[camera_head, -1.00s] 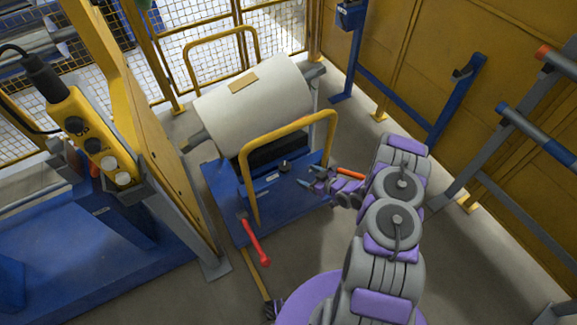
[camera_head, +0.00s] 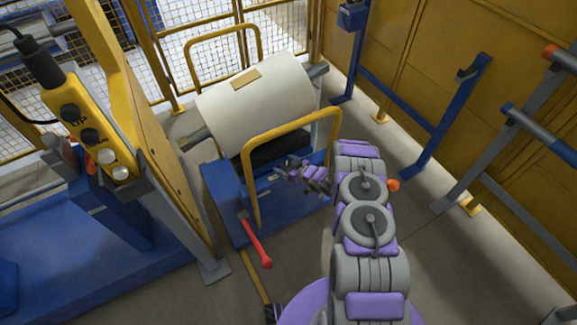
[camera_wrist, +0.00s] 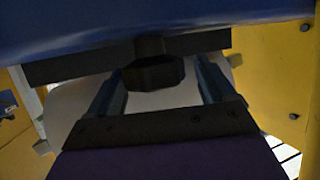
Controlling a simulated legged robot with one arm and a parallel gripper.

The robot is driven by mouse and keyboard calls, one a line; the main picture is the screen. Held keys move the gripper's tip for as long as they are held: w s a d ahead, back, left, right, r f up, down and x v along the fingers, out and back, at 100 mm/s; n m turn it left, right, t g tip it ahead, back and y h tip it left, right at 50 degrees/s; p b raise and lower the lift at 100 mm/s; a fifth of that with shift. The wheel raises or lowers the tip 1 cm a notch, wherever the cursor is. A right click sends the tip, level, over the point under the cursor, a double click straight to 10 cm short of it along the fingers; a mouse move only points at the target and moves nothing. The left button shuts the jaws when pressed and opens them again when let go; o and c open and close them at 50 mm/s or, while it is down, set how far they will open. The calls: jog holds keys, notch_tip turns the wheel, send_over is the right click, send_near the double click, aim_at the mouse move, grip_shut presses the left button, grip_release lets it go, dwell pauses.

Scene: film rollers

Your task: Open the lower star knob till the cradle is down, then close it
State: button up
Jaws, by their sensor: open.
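The white film roller (camera_head: 255,110) lies above the dark cradle (camera_head: 278,152) of the blue trolley (camera_head: 222,190), inside yellow hoops. My gripper (camera_head: 283,168) is at the trolley's front, under the near hoop; there my gripper hides the knob in the head view. In the wrist view a dark, many-sided knob (camera_wrist: 153,73) sits on a short stem below the blue body. The open fingers (camera_wrist: 158,78) stand on either side of it, with visible gaps. I cannot tell from this view how deep the knob lies between them.
The near yellow hoop (camera_head: 290,126) rises close over my gripper. A red lever (camera_head: 256,242) sticks out at the trolley's front left. An orange rod end (camera_head: 394,185) shows just right of my arm. A control pendant (camera_head: 90,135) hangs at left. Grey floor is free at front.

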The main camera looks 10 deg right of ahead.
jog(key=shift+d, duration=0.15)
jog(key=shift+d, duration=0.2)
jog(key=shift+c, duration=1.4)
jog(key=shift+a, duration=0.15)
jog(key=c, duration=0.7)
